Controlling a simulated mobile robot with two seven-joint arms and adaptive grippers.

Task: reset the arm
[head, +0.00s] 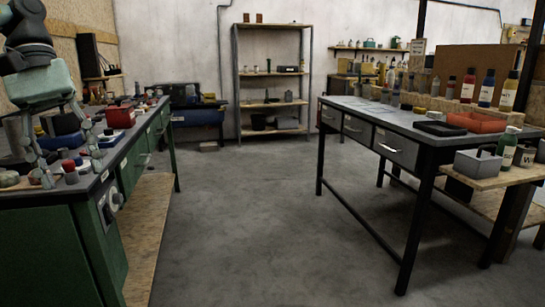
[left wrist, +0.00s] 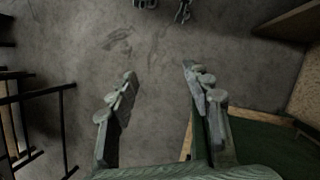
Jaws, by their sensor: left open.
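My left gripper (head: 70,172) hangs at the left edge of the head view, fingers pointing down and spread apart. It appears in front of the near end of the green workbench (head: 85,245). In the left wrist view, my left gripper (left wrist: 158,76) has its two fingers wide apart with nothing between them, over bare grey floor.
Bottles, jars and a red box (head: 120,117) crowd the left bench top. A grey table (head: 425,150) with drawers stands at right, holding bottles and a red tray (head: 477,122). A metal shelf (head: 272,80) stands at the back. The floor (head: 255,220) between is clear.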

